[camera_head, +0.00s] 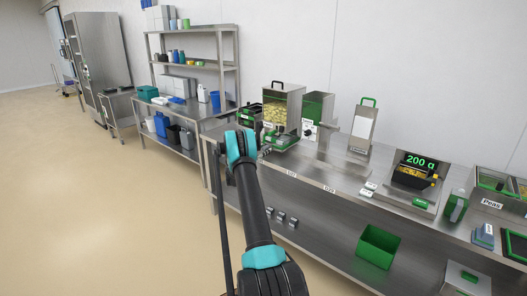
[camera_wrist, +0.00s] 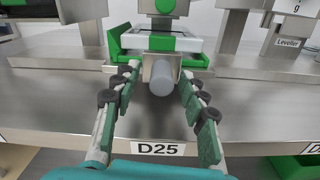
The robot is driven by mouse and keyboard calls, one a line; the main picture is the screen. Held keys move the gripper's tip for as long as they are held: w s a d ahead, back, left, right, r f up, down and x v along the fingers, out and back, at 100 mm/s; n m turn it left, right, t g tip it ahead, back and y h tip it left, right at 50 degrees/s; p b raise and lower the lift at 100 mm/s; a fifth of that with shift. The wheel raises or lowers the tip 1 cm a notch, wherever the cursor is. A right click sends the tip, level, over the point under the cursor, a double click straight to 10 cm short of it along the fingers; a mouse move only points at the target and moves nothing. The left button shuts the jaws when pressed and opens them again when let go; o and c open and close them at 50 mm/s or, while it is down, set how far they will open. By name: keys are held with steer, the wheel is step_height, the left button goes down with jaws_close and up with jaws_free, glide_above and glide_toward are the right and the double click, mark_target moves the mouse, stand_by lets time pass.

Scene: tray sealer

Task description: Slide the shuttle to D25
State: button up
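The shuttle (camera_wrist: 115,50), a green carriage with a pale frame on it, sits on the steel bench in the wrist view. Its grey round handle (camera_wrist: 161,80) points toward me. My gripper (camera_wrist: 157,75) is open, with one finger on each side of the handle. A gap shows on both sides, so the fingers do not appear to press on it. A D25 label (camera_wrist: 160,149) is on the bench's front edge, directly below the handle. In the head view my gripper (camera_head: 241,144) is at the bench's left end and hides part of that area.
A dispenser with yellow contents (camera_head: 282,108) stands behind my gripper. Further right are a scale reading 200 g (camera_head: 414,170) and a green bin (camera_head: 377,246) on the lower shelf. The bench edge (camera_head: 310,182) carries more labels. Open floor (camera_head: 120,210) lies left.

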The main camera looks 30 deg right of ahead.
steer(key=v, duration=1.2)
stand_by(0.3)
steer(key=shift+r, duration=0.1)
steer(key=s+a+r+m+g+y, duration=0.1)
steer(key=s+a+r+m+y, duration=0.25)
steer(key=s, duration=0.35)
steer(key=s+a+r+m+y, duration=0.2)
steer(key=s+a+r+m, duration=0.15)
steer(key=s, duration=0.35)
steer(key=s+a+r+m+g+y, duration=0.1)
steer(key=s+a+r+m+y, duration=0.1)
steer(key=s+a+m, duration=0.4)
steer(key=s+a+f+m+y, duration=0.2)
steer(key=s+a, duration=0.4)
steer(key=s, duration=0.5)
steer(key=s+a+f+m+y, duration=0.2)
steer(key=s+a, duration=0.4)
steer(key=s, duration=0.5)
steer(key=s+a+f+m+y, duration=0.2)
steer(key=s+a+y, duration=0.3)
steer(key=s, duration=0.6)
steer(key=shift+s+a+m+g, duration=0.35)
steer(key=shift+a+m+g, duration=0.05)
steer(key=shift+a+m, duration=0.55)
